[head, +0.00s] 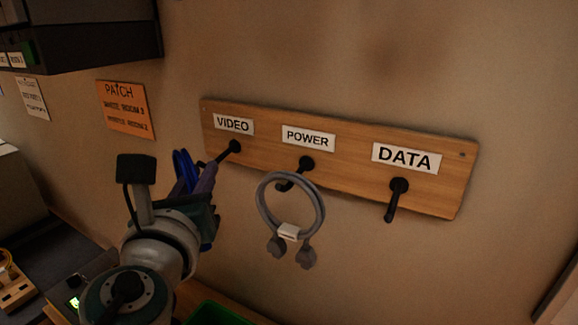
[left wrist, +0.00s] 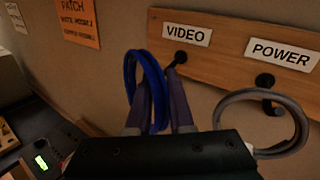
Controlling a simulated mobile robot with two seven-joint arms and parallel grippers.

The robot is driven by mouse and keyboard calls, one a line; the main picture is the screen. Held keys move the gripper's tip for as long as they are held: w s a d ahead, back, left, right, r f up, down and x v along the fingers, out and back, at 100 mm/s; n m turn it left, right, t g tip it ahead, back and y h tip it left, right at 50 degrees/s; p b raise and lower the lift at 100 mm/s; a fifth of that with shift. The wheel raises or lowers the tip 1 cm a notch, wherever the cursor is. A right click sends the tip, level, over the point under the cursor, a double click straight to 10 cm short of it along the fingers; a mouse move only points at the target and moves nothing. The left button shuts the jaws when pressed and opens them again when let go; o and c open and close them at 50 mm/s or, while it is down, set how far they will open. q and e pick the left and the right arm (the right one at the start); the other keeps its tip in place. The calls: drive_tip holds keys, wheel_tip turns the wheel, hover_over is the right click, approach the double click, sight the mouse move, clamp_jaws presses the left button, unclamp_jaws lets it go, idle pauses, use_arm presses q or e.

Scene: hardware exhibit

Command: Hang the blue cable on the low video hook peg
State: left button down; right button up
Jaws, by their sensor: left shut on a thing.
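The blue cable (head: 181,170) is a coiled loop held in my left gripper (head: 198,176), just left of the VIDEO peg (head: 235,147). In the left wrist view the blue loop (left wrist: 151,72) stands up between the two grey-purple fingers, which are shut on it. The black VIDEO peg (left wrist: 179,58) shows just right of the loop there, under the VIDEO label (left wrist: 187,34). The right finger overlaps the peg's outer end, so I cannot tell whether the loop is around the peg or beside it. My right gripper is not in view.
A grey cable (head: 262,215) hangs on the POWER peg (head: 306,163), close to the right. The DATA peg (head: 398,187) is empty. The wooden board (head: 350,190) is fixed to the wall. An orange PATCH sign (head: 126,108) and a dark overhanging box (head: 85,40) are to the left.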

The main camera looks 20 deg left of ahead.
use_arm(q)
drive_tip(key=shift+w+d+h, duration=0.15)
drive_tip(key=shift+w+d, duration=0.05)
drive_tip(key=shift+w, duration=0.3)
drive_tip(key=shift+w+d+h, duration=0.15)
drive_tip(key=shift+w+d, duration=0.05)
drive_tip(key=shift+w, duration=0.3)
drive_tip(key=w, duration=0.1)
drive_tip(key=w+b, duration=0.1)
drive_tip(key=f+b, duration=0.1)
drive_tip(key=shift+w+d+f, duration=0.1)
drive_tip(key=shift+w+d, duration=0.2)
drive_tip(key=shift+w, duration=0.1)
drive_tip(key=shift+w+a+f+b, duration=0.15)
drive_tip(key=shift+f+b, duration=0.1)
drive_tip(key=shift+b, duration=0.25)
drive_tip(key=shift+s+a+f, duration=0.15)
drive_tip(key=shift+s+f, duration=0.05)
drive_tip(key=shift+f, duration=0.1)
drive_tip(key=c, duration=1)
unclamp_jaws()
drive_tip(key=o, duration=0.3)
drive_tip(key=shift+r, duration=0.1)
